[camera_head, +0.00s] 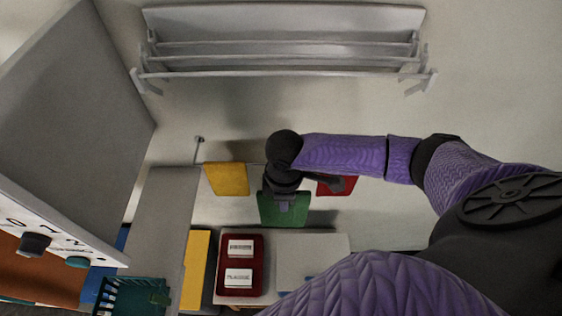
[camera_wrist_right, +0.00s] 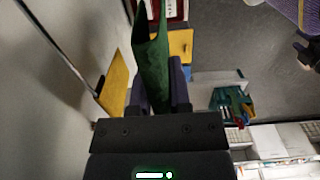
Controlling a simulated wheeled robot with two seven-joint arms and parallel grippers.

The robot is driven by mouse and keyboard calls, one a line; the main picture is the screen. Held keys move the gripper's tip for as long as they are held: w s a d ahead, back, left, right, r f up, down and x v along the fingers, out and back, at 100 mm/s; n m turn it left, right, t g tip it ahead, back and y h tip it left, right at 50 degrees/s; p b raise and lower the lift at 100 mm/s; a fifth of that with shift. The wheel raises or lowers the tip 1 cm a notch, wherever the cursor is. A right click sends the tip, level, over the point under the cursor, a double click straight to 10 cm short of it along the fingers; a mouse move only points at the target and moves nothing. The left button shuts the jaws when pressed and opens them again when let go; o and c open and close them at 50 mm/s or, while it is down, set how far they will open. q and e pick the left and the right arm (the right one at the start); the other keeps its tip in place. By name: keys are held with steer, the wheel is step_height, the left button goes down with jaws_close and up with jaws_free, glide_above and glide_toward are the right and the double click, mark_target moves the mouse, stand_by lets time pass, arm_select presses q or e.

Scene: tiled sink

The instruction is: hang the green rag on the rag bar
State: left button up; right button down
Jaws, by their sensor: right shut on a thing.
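The green rag (camera_head: 283,211) is held in my right gripper (camera_head: 284,199), in front of the wall. In the right wrist view the green rag (camera_wrist_right: 153,65) stands between the two fingers of my right gripper (camera_wrist_right: 160,95). The thin rag bar (camera_wrist_right: 55,42) runs along the wall at the left there, with a visible gap between it and the green rag. In the head view, my right arm and gripper hide the bar's middle. A yellow rag (camera_head: 227,179) hangs on the bar to the left, and a red rag (camera_head: 351,184), partly hidden, to the right. My left gripper is not in view.
A grey wall rack (camera_head: 280,50) is above. A red tray (camera_head: 241,287) with two white labelled items lies below, beside a yellow item (camera_head: 197,270). A green basket (camera_head: 130,297) is at the lower left. A grey cabinet (camera_head: 85,80) stands at the left.

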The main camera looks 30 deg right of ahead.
steer(key=w+d+b, duration=0.6)
steer(key=w+b, duration=0.2)
steer(key=w, duration=0.2)
steer(key=shift+w+d+b, duration=0.2)
steer(key=shift+w+b, duration=0.1)
steer(key=shift+w, duration=0.05)
steer(key=shift+w+d, duration=0.15)
steer(key=shift+w, duration=0.1)
stand_by(0.6)
steer(key=shift+r+p, duration=0.1)
steer(key=shift+p, duration=0.3)
stand_by(0.3)
steer(key=shift+p, duration=0.3)
